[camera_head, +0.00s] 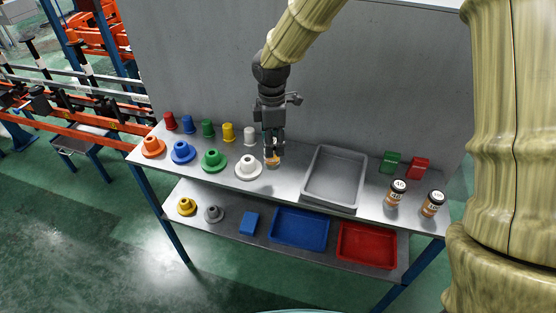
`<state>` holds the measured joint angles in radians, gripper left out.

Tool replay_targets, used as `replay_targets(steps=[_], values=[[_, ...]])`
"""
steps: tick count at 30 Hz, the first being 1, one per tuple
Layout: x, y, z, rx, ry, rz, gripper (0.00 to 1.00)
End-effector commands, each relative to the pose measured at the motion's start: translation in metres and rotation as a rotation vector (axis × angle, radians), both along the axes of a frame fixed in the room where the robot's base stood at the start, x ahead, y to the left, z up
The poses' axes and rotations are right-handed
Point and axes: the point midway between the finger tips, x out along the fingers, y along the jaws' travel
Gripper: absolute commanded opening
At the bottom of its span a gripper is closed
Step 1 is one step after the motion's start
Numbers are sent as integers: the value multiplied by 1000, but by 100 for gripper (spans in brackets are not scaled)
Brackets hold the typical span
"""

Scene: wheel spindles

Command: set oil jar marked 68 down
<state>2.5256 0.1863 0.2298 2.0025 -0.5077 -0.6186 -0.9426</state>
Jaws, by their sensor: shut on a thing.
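My gripper (272,147) points down over the upper shelf, with its fingers shut on a small jar of amber oil (272,162). The jar is upright, between the white flanged spindle and the grey tray. My fingers hide its top, and its mark is too small to read. I cannot tell whether its base touches the shelf (300,150) or hangs just above it.
A grey tray (309,203) lies right of my gripper. A white spindle (249,168) stands close on the left, with green, blue and orange ones beyond. Several coloured cups line the back. Green (390,162) and red (417,168) blocks sit at the right. A wall panel stands behind.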

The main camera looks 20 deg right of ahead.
Motion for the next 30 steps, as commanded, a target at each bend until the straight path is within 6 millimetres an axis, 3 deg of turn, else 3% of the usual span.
replay_targets(steps=[4, 8, 18, 30], values=[[1, -5, 11, 3, 1, 86, 15], [2, -6, 9, 4, 4, 116, 15], [1, -5, -35, 3, 4, 121, 15], [1, -7, -61, 4, 4, 115, 15]])
